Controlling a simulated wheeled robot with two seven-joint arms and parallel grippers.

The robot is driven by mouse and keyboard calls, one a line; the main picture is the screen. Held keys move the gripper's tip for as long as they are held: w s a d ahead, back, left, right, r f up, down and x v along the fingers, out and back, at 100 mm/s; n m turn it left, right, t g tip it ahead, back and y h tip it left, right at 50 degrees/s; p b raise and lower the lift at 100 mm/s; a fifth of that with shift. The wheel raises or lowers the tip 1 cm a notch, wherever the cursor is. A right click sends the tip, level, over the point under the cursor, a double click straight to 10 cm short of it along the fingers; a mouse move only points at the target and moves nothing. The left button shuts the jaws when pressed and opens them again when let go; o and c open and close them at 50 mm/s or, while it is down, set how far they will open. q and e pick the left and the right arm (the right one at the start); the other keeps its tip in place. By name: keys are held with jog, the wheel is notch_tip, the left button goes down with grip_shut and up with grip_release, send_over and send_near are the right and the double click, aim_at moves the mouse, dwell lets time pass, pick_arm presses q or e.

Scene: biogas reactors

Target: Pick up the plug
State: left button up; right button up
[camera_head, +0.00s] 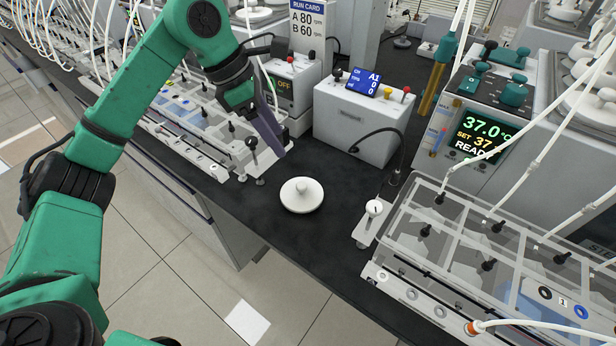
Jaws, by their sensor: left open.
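The plug (302,195), a white round disc with a small raised knob in its middle, lies flat on the black bench top in the middle of the camera_head view. My left gripper (276,150) hangs above and a little left of it in the picture, with its grey-purple fingers pointing down. It is open and apart from the plug, with nothing seen between the fingers. The fingers overlap in this view, so the gap between them is hard to see. My right gripper is not in view.
A white box with a blue display (362,82) stands behind the plug. A clear-topped rack (450,235) and a heater unit reading 37.0 (481,136) are at right. Another clear-topped unit (190,120) is at left. The bench around the plug is bare; its front edge is close.

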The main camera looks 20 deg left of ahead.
pick_arm(q)
jog(key=p, duration=0.1)
send_near(302, 185)
jog(key=x, duration=0.4)
jog(key=shift+w+r+p, duration=0.1)
jog(key=shift+w+p, duration=0.1)
jog(key=shift+p, duration=0.1)
jog(key=x, duration=0.1)
jog(key=p+x, duration=0.1)
jog(key=x, duration=0.2)
jog(key=shift+s, duration=0.25)
jog(key=shift+f, duration=0.35)
jog(key=shift+w, duration=0.1)
jog(key=shift+c, duration=0.7)
grip_shut()
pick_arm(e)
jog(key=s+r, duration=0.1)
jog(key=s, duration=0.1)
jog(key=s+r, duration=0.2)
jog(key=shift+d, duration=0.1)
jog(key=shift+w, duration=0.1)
